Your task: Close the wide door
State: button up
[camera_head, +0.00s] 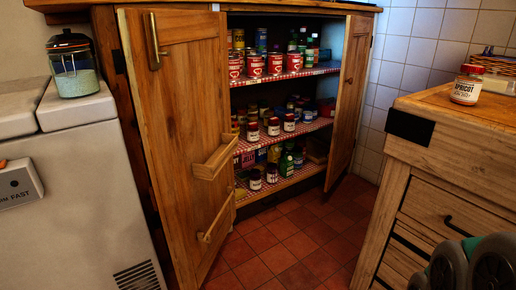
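A pine cupboard stands open in the middle of the view. Its wide door (175,130) is on the left, a broad wooden panel with a brass bar handle (154,42) near its upper left corner. A small wooden rack (215,158) and a lower bar (217,217) sit toward its right edge. This door stands open at an angle, with shelves visible to its right. A narrower-looking door (350,90) on the right also stands open and is seen steeply from the side. My gripper is not in view; rounded grey parts at the lower right look like my arm.
Shelves hold several tins (275,65) and jars. A white appliance (75,190) with a glass jar (73,65) stands close at the left. The red tiled floor (285,245) between is clear.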

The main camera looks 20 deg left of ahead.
aim_at(182, 101)
jog(key=j, duration=0.6)
jog(key=j+z, duration=0.1)
jog(key=j, duration=0.45)
jog(key=k+j+z, duration=0.1)
jog(key=j, duration=0.5)
jog(key=k+j, duration=0.1)
jog(key=j, duration=0.45)
jog(key=j+z, duration=0.1)
jog(key=j, duration=0.5)
jog(key=k+j, duration=0.15)
jog(key=j, duration=0.4)
jog(key=z, duration=0.05)
